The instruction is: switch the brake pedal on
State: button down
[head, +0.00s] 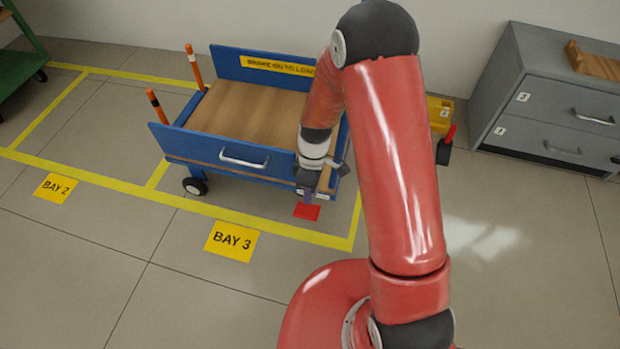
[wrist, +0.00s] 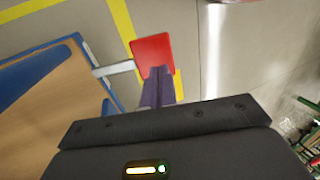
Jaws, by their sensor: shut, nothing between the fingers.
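The brake pedal (head: 307,211) is a red plate low at the front right corner of the blue cart (head: 183,143). In the wrist view the red pedal (wrist: 153,55) sits at the end of a pale bar beside the cart. My gripper (head: 308,194) points down just above the pedal, its purple fingers shut and empty. In the wrist view the fingertips (wrist: 158,72) overlap the near edge of the pedal; I cannot tell whether they touch it. Whether the pedal is pressed down is also unclear.
A grey drawer cabinet (head: 545,110) stands at the right. A yellow box (head: 439,113) is partly behind my arm. The front floor is clear.

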aim_at(306, 213)
jog(key=shift+x, duration=1.8)
jog(key=shift+f+b, duration=0.1)
jog(key=shift+b, duration=0.25)
jog(key=f+t+b, duration=0.1)
jog(key=s+f+t+b, duration=0.1)
jog(key=f+h+b, duration=0.1)
jog(key=shift+s+a+t+b, duration=0.2)
jog(key=shift+a+t+b, duration=0.1)
jog(key=shift+t+b, duration=0.1)
jog(key=shift+s+a+f+b, duration=0.1)
jog(key=shift+s+f+b, duration=0.1)
jog(key=shift+f+b, duration=0.7)
jog(key=shift+s+f+b, duration=0.2)
jog(key=shift+f+b, duration=0.45)
jog(key=shift+f, duration=0.4)
jog(key=shift+s+f, duration=0.1)
jog(key=shift+f, duration=0.05)
